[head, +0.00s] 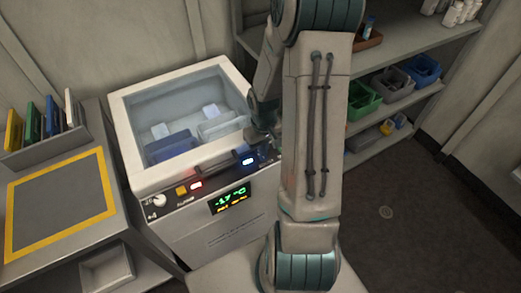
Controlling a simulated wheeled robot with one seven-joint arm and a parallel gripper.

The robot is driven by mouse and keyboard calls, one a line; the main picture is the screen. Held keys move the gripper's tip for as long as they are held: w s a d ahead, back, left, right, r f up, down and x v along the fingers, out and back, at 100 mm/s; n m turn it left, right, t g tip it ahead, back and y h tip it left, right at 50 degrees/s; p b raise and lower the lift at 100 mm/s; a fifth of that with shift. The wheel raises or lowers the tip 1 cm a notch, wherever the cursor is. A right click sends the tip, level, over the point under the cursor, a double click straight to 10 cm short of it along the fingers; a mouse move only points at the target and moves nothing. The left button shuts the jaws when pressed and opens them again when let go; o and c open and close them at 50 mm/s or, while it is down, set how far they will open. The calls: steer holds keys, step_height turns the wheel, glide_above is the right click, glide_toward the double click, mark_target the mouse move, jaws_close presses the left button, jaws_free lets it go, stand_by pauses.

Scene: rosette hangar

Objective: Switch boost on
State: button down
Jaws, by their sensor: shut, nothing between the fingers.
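A pale chest freezer (128,113) with a clear top stands at the centre left. Its front panel has a white knob (158,200), a small yellow switch (181,191) with a red light (197,185) beside it, and a blue light (248,161) further right. A display (230,200) reads about -17 °C in green, with smaller orange text below. The labels are too small to read, so I cannot tell which control is boost. My gripper (262,138) is shut and empty at the right end of the panel, near the blue light. My arm partly hides it; contact cannot be told.
Blue and pale containers lie inside the freezer. A bench with a yellow-bordered mat (105,180) and a rack of coloured panels (40,148) stands at left. Shelves with green (363,98), grey and blue bins are at right. Dark floor (430,215) at lower right is mostly clear.

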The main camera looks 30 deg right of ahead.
steer(key=shift+r+p, duration=2.1)
steer(key=shift+r, duration=0.9)
steer(key=s+a+r+t, duration=0.1)
steer(key=s+a+r, duration=0.3)
steer(key=r, duration=0.3)
steer(key=s+a+r+t, duration=0.1)
steer(key=s+a+r, duration=0.3)
steer(key=r, duration=0.4)
steer(key=s+a+r+t, duration=0.1)
steer(key=s+a+r, duration=0.2)
steer(key=r, duration=0.5)
steer(key=shift+s+a+t, duration=0.3)
steer(key=shift+s+a, duration=0.1)
steer(key=shift+s, duration=0.45)
steer(key=shift+r, duration=0.1)
